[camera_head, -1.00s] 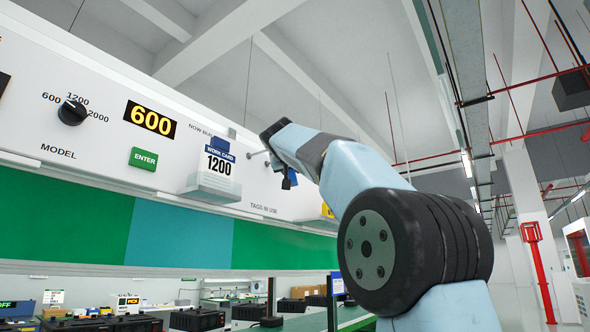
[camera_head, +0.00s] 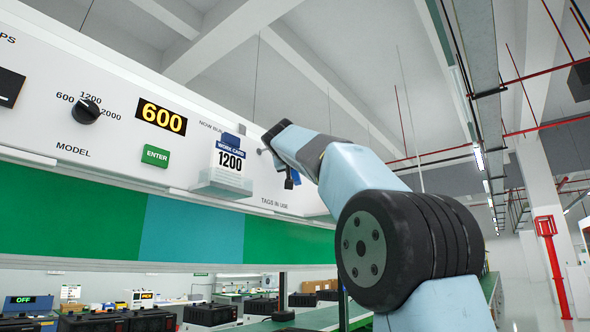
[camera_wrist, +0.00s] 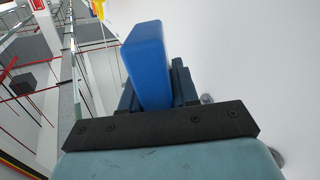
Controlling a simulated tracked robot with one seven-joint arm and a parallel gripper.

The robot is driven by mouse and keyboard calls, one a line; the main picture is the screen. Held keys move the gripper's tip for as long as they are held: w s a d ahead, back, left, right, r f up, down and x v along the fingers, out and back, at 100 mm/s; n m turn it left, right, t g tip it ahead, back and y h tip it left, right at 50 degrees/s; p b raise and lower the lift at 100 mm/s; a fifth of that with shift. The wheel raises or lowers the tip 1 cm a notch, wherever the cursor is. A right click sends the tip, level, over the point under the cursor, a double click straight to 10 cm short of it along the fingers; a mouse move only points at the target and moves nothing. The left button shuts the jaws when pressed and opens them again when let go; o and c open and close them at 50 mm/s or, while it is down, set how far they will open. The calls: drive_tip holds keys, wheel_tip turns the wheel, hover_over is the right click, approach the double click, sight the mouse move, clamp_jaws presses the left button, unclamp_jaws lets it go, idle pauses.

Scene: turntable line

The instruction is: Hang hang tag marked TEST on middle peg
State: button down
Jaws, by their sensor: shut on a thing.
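My gripper (camera_wrist: 156,88) is shut on a blue piece (camera_wrist: 147,60), which stands up between the dark jaws in the wrist view. No writing shows on it, so I cannot tell whether it is the TEST tag. In the head view my arm hides most of the gripper; a small blue and dark bit shows below the wrist. A small peg (camera_head: 262,151) sticks out of the white panel just left of my wrist, above the words TAGS IN USE. I cannot tell whether it is the middle peg. My arm hides the panel to its right.
The white panel (camera_head: 50,110) carries a model knob (camera_head: 86,111), a 600 display (camera_head: 162,117), a green ENTER button (camera_head: 155,156) and a 1200 work card in a holder (camera_head: 222,188). Benches stand below.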

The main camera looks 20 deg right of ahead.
idle(0.3)
drive_tip(key=c, duration=0.8)
unclamp_jaws()
drive_tip(key=shift+s+a, duration=0.1)
drive_tip(key=v, duration=1.3)
drive_tip(key=shift+s+a+f, duration=0.1)
drive_tip(key=shift+s, duration=0.15)
